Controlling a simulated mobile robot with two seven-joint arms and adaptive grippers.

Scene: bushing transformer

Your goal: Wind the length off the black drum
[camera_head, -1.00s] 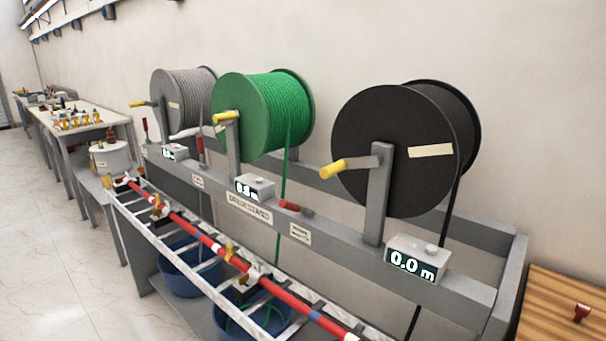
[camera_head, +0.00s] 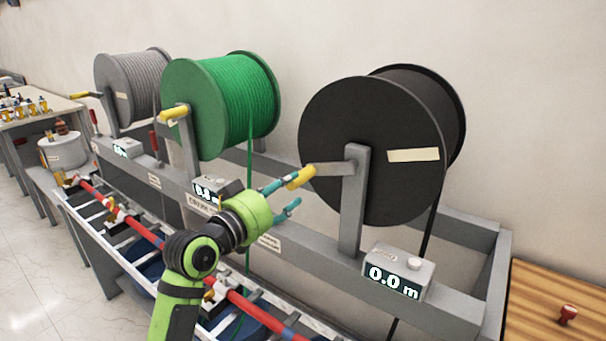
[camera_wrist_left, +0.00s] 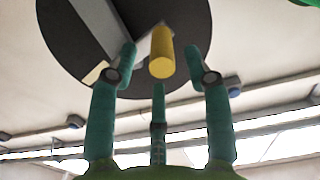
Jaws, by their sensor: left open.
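The black drum (camera_head: 370,150) stands at the right of the rack, with a black length hanging from its right side. Its crank has a yellow handle (camera_head: 300,178) on a grey arm, pointing left. The counter (camera_head: 398,272) below it reads 0.0 m. My left gripper (camera_head: 285,198) is open at the yellow handle, its fingers just around or beside it. In the left wrist view the handle (camera_wrist_left: 161,52) lies between the open fingers (camera_wrist_left: 165,70), with the black drum (camera_wrist_left: 75,35) behind. I cannot tell whether the fingers touch it. My right gripper is not in view.
A green drum (camera_head: 215,105) and a grey drum (camera_head: 130,85) stand to the left on the same grey rack. A red bar (camera_head: 245,303) runs along the front. A wooden bench with a red-handled item (camera_head: 568,313) is at the right.

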